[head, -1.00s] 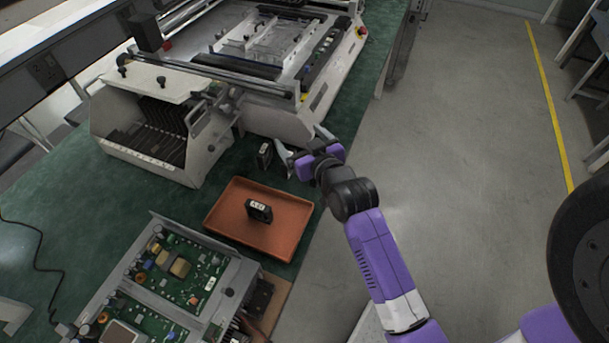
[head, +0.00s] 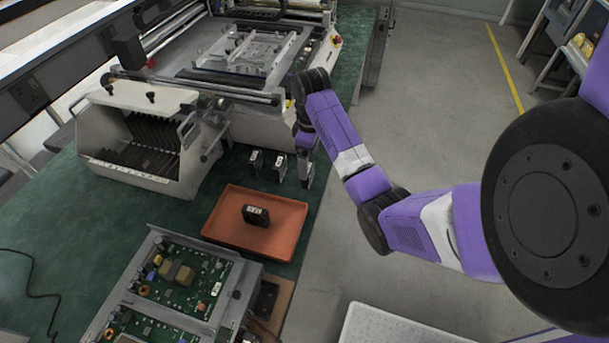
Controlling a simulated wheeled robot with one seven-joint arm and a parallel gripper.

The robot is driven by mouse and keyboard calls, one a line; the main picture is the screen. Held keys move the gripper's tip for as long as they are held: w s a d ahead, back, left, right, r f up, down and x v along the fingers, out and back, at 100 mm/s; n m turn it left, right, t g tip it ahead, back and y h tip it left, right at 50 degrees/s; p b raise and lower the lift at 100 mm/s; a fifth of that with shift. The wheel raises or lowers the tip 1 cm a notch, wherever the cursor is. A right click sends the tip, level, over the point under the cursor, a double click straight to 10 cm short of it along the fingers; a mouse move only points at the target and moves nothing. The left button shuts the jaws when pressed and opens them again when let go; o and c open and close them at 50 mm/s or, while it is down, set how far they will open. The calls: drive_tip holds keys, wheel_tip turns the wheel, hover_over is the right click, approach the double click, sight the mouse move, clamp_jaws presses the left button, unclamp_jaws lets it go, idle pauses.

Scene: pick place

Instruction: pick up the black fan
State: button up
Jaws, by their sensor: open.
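A dark square part (head: 265,299), which may be the black fan, lies on a brown board beside the open electronics chassis; its details are too small to be sure. A small black block with a pale label (head: 256,217) sits in the orange tray.
The orange tray (head: 222,227) lies on the green table (head: 100,222). The chassis (head: 160,243) is in front of it. A white slotted unit (head: 100,165) and a large machine (head: 262,122) stand behind. Bare floor lies right of the table edge.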

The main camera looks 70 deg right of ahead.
drive_tip(key=shift+w+d+f+p, duration=0.1)
drive_tip(key=shift+f+p, duration=0.15)
drive_tip(key=shift+f, duration=1.7)
drive_tip(key=shift+w+f+p, duration=0.1)
drive_tip(key=shift+f+p, duration=0.1)
drive_tip(key=shift+f, duration=1.75)
drive_tip(key=c, duration=1.5)
drive_tip(key=shift+r, duration=0.15)
wheel_tip(320, 180, up, 10)
drive_tip(key=shift+d+r, duration=0.1)
drive_tip(key=shift+r, duration=0.05)
wheel_tip(320, 180, up, 10)
drive_tip(key=p, duration=0.6)
drive_tip(key=shift+f+p, duration=0.25)
drive_tip(key=shift+p, duration=0.1)
drive_tip(key=shift+r, duration=0.1)
